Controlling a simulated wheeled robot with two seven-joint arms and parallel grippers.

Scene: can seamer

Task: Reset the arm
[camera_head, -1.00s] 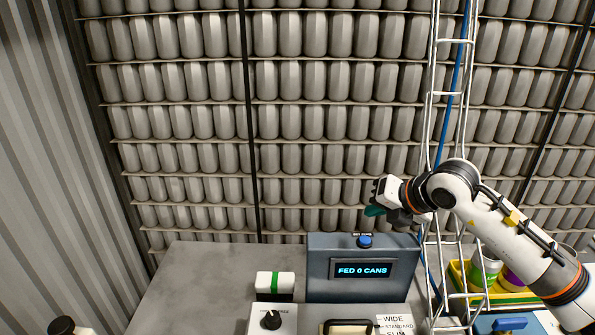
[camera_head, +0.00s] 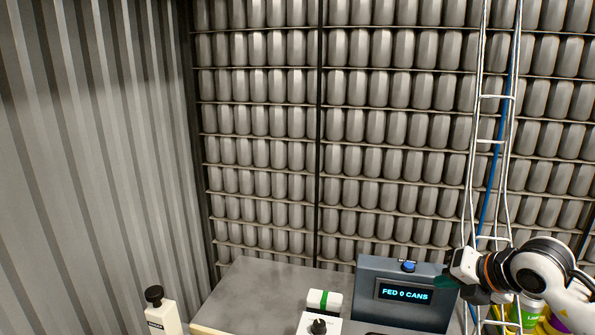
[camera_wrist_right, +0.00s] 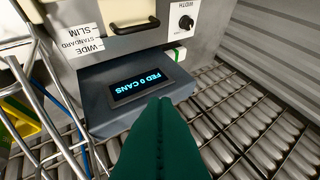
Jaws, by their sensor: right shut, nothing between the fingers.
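My right arm comes in from the right in the head view. Its gripper (camera_head: 443,281) is at the right end of the blue-grey display box (camera_head: 371,291), with its dark teal fingers partly seen. In the right wrist view the teal fingers (camera_wrist_right: 160,101) lie together, empty, pointing toward the box. The box's screen (camera_head: 403,290) reads "FED 0 CANS", and a blue button (camera_head: 409,266) is on its top. My left gripper is not in view.
A wire ladder-like frame (camera_head: 491,97) stands close to my right arm. A white block with a green band (camera_head: 324,299) and a black knob (camera_head: 319,326) are left of the box. A cream bottle (camera_head: 162,318) stands at lower left. The grey tabletop (camera_head: 255,285) has clear room.

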